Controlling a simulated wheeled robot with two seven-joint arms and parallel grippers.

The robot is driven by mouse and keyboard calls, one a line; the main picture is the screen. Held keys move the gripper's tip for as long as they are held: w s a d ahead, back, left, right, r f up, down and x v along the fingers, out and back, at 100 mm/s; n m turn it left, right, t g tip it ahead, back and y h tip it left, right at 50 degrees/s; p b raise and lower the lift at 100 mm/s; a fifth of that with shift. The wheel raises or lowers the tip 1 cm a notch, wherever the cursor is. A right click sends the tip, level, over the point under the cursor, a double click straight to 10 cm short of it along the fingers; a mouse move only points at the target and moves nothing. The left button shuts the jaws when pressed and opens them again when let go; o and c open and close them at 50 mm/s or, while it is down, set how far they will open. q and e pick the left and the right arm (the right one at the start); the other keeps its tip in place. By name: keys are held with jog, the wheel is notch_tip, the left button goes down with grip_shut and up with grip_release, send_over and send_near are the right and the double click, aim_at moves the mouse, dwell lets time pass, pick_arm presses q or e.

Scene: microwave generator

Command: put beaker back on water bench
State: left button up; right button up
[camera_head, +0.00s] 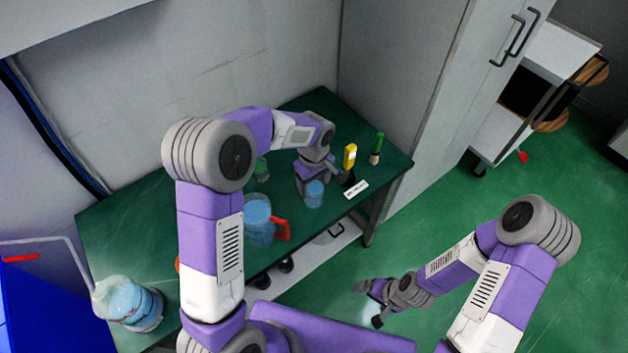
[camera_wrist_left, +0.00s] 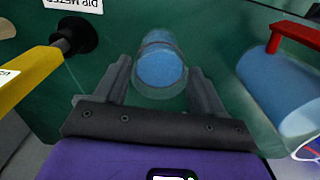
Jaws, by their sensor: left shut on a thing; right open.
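The beaker (camera_head: 314,195) is a small clear cup of blue liquid at the front part of the green bench (camera_head: 135,218). My left gripper (camera_head: 322,184) is at the beaker, shut on it. In the left wrist view, the beaker (camera_wrist_left: 160,68) is between the two dark fingers (camera_wrist_left: 161,82). It looks upright, over the green top; I cannot tell whether its base touches the bench. My right gripper (camera_head: 369,304) is open and empty, low over the green floor, away from the bench.
A blue-filled jug (camera_head: 258,218) with a red handle stands left of the beaker. A yellow meter (camera_head: 350,157), a white label (camera_head: 357,189) and a green-handled brush (camera_head: 376,148) are to the right. A large water container (camera_head: 130,302) is at the lower left.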

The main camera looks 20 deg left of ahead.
pick_arm(q)
jog(key=shift+f, duration=0.15)
jog(key=o, duration=1.2)
notch_tip(320, 180, up, 12)
jog(key=p, duration=0.3)
jog(key=shift+r, duration=0.2)
